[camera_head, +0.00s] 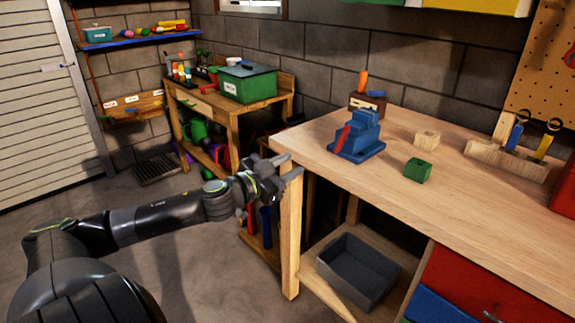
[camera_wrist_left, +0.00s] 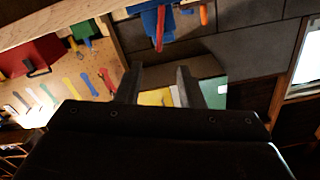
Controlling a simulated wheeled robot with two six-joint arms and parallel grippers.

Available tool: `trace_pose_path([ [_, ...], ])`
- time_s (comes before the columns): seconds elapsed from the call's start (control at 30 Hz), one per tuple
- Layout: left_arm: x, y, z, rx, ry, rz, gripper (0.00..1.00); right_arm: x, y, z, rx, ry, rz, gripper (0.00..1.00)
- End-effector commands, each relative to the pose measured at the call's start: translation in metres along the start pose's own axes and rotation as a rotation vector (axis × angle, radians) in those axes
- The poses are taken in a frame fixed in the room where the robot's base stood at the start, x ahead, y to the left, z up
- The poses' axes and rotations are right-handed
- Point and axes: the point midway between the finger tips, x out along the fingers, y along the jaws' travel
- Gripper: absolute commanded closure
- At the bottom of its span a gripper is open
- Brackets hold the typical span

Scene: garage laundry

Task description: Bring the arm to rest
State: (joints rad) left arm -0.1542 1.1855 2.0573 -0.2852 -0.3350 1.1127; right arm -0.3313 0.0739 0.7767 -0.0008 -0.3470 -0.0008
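My left arm comes in from the left in the head view, stretched out over the floor. Its gripper (camera_head: 290,166) is by the near left corner of the wooden workbench (camera_head: 470,205), close to the bench edge; I cannot tell whether it touches. In the left wrist view the two fingers (camera_wrist_left: 158,78) stand apart with nothing between them, so it is open and empty. My right gripper is in neither view.
On the workbench stand a blue vise (camera_head: 357,138), a green block (camera_head: 418,170) and a wooden block (camera_head: 427,139). A grey bin (camera_head: 358,270) sits on the lower shelf. A smaller bench (camera_head: 232,108) holds a green box (camera_head: 247,82).

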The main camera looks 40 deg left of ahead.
Motion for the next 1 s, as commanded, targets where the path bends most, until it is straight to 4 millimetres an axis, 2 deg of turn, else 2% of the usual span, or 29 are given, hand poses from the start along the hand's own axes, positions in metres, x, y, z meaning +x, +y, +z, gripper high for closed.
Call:
trace_pose_path([
  [0.47, 0.000, 0.000, 0.000, 0.000, -0.001, -0.001, 0.65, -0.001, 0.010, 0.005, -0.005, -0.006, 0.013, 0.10],
  [0.57, 0.001, -0.006, 0.010, -0.004, -0.018, -0.019, 0.65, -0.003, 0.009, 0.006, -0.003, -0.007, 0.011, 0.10],
  [0.67, 0.001, -0.023, 0.043, -0.016, -0.079, -0.073, 0.65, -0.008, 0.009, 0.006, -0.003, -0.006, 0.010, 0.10],
  [0.73, -0.004, -0.037, 0.083, -0.027, -0.150, -0.127, 0.65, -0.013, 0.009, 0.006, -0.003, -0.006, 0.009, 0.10],
  [0.87, -0.027, -0.051, 0.178, -0.053, -0.327, -0.220, 0.65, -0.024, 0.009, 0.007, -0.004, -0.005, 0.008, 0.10],
  [0.9, -0.037, -0.051, 0.208, -0.060, -0.385, -0.240, 0.65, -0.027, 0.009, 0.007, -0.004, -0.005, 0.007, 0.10],
  [1.0, -0.069, -0.039, 0.277, -0.080, -0.527, -0.273, 0.65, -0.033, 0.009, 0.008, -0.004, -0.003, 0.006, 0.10],
])
